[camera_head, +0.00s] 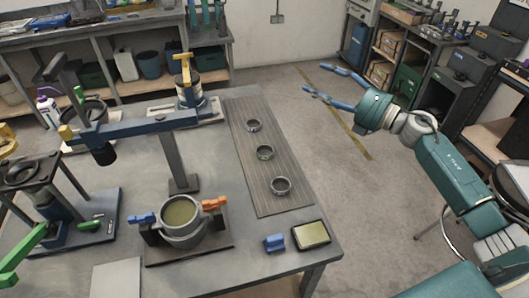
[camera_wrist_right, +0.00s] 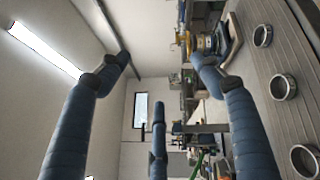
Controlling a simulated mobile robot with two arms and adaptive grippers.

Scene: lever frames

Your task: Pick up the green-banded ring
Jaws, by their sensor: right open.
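Three small metal rings lie in a row on a grey ribbed mat (camera_head: 240,155): a far ring (camera_head: 254,126), a middle ring (camera_head: 264,153) and a near ring (camera_head: 280,186). The middle one looks faintly greenish; the band colours are too small to tell surely. The right wrist view also shows three rings on the mat, at the right side (camera_wrist_right: 262,35). My right gripper (camera_head: 314,78) is open and empty, its blue fingers spread over the floor right of the table, apart from the rings. In its wrist view the fingers (camera_wrist_right: 160,75) are spread with nothing between them. My left gripper is not in view.
A pot in a stand (camera_head: 181,215) with blue and orange handles is left of the near ring. A tray with a yellowish pad (camera_head: 311,235) and a blue block (camera_head: 274,243) are at the front right. A blue lever arm (camera_head: 140,124) spans the table's left. Floor right of the table is clear.

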